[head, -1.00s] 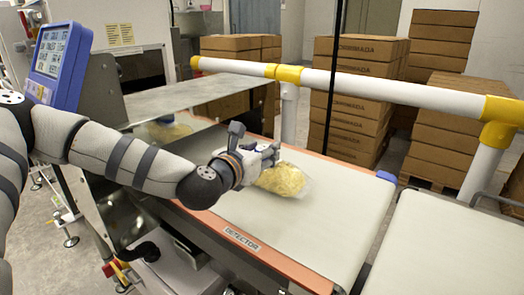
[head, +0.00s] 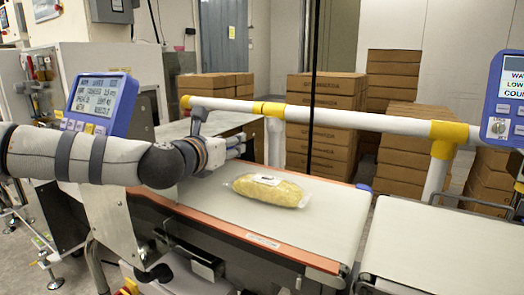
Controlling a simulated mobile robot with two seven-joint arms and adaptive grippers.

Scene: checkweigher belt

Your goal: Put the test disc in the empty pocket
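No test disc and no pocket can be made out in the head view. A clear bag of yellow food (head: 252,192) with a white label lies on the white belt (head: 318,225). My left gripper (head: 238,147) is above the belt, behind and left of the bag, with a visible gap to it. Its fingers point right and are seen from the side, so I cannot tell whether they are open or shut or hold something small. My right gripper is not in view.
A blue display (head: 103,100) stands at left, another display (head: 508,95) at the right edge. A white rail with yellow joints (head: 270,109) runs behind the belt. Stacked cartons (head: 322,120) stand beyond it. A second belt (head: 425,245) is at right; the belt right of the bag is clear.

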